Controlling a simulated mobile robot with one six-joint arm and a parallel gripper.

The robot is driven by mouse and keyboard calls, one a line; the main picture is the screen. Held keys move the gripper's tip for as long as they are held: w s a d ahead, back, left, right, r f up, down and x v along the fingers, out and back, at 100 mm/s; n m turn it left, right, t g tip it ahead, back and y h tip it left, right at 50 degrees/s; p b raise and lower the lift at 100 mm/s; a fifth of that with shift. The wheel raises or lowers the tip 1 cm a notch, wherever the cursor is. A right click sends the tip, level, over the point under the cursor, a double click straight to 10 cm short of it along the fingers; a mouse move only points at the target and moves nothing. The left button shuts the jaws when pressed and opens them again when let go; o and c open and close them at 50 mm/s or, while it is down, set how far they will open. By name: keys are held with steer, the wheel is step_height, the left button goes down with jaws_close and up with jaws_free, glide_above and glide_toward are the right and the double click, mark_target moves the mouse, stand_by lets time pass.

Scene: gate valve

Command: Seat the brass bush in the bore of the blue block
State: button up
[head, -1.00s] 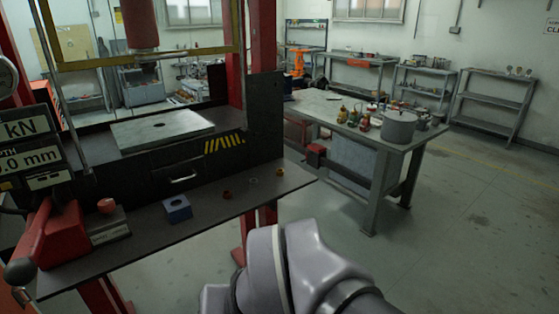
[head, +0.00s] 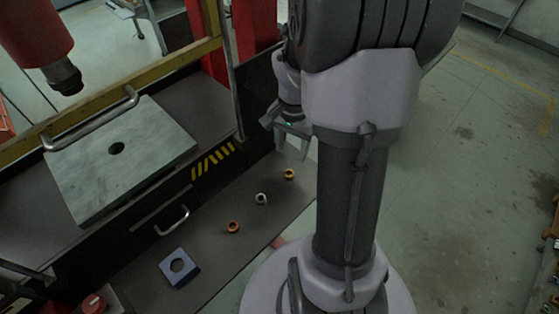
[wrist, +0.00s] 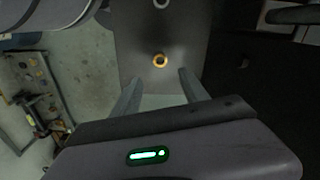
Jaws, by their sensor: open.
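The blue block (head: 179,267) with its round bore lies on the front shelf of the press in the head view. The brass bush (head: 289,174) is a small yellow ring at the far right end of a row of three rings on that shelf. My gripper (head: 292,142) is open above the shelf end, near the yellow ring. In the wrist view the brass bush (wrist: 160,60) lies just beyond and between my open fingertips (wrist: 158,82), with nothing held. The bore looks empty.
A copper-coloured ring (head: 232,226) and a silver ring (head: 261,198) lie on the shelf between the block and the brass bush. The press plate (head: 80,185), a drawer handle (head: 172,220) and a red ram (head: 36,45) stand to the left.

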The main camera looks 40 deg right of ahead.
glide_above(289, 173)
steer(key=f, duration=0.4)
steer(key=shift+d+f+b, duration=0.15)
steer(key=shift+d+b, duration=0.05)
steer(key=shift+b, duration=0.2)
step_height(289, 173, down, 6)
steer(key=shift+a+r+b, duration=0.1)
steer(key=shift+a+b, duration=0.05)
steer(key=shift+b, duration=0.75)
steer(key=shift+r, duration=0.1)
jaws_close()
